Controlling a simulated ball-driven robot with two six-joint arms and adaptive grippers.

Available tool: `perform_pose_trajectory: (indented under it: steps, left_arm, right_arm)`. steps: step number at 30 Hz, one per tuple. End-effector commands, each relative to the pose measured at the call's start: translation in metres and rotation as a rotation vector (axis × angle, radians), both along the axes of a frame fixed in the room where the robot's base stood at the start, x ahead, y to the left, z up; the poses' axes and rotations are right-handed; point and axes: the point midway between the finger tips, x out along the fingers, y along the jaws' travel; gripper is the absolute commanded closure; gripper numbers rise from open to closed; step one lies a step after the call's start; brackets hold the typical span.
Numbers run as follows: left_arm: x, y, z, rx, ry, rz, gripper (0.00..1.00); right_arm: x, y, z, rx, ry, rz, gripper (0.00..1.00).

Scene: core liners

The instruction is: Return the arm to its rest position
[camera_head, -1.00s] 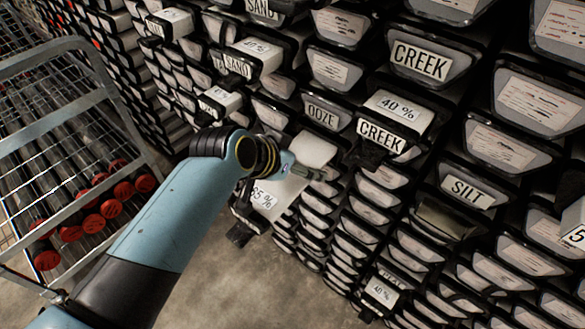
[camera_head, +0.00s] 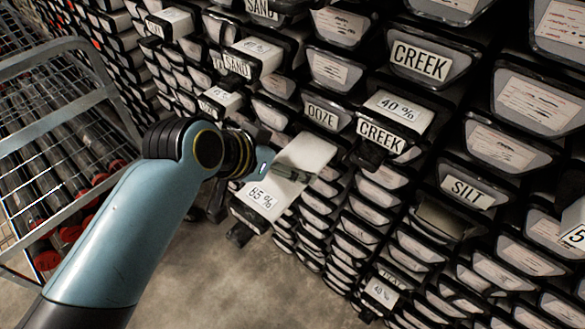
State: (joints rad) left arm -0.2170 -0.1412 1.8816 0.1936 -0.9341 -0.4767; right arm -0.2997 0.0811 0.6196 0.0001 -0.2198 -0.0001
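My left arm comes in from the lower left, and its gripper (camera_head: 297,174) is in front of the rack. The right gripper does not show.
The rack of core liners (camera_head: 420,200) fills the middle and right, with labels such as CREEK (camera_head: 420,61), OOZE (camera_head: 322,117) and SILT (camera_head: 467,191). Several liners stick out. A wire trolley (camera_head: 62,120) with red-capped tubes stands left. Bare floor (camera_head: 215,285) lies below.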

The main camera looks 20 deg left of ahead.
Motion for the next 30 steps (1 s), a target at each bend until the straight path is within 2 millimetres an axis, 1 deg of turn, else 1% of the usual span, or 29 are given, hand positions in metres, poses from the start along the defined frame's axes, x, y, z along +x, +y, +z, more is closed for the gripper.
perform_pose_trajectory:
  steps: [1,3,6,9,15,17,20,23,24,30]
  left_arm:
    - [-0.008,0.003,0.008,0.000,-0.001,0.001,0.00]
    - [-0.017,0.006,0.018,0.000,-0.001,0.001,0.00]
    - [-0.027,0.010,0.029,-0.001,-0.001,0.001,0.00]
    - [-0.033,0.012,0.036,0.000,-0.002,0.001,0.00]
    - [-0.038,0.014,0.040,0.000,0.001,0.001,0.00]
    - [-0.043,0.017,0.039,0.006,0.016,0.005,0.00]
    - [-0.064,0.032,0.037,0.028,0.080,0.028,0.00]
    - [-0.094,0.051,0.037,0.059,0.166,0.068,0.00]
    - [-0.106,0.059,0.037,0.074,0.201,0.087,0.00]
    - [-0.162,0.093,0.047,0.139,0.348,0.190,0.00]
  right_arm:
    - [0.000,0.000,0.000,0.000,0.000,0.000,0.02]
    - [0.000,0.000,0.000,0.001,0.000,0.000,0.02]
    - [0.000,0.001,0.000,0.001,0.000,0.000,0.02]
    - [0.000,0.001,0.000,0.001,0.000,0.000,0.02]
    - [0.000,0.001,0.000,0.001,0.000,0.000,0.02]
    - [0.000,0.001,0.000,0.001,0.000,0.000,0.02]
    - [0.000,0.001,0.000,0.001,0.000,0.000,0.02]
    - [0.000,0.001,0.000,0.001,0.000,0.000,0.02]
    - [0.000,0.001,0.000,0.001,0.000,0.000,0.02]
    - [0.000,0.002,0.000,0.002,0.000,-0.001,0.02]
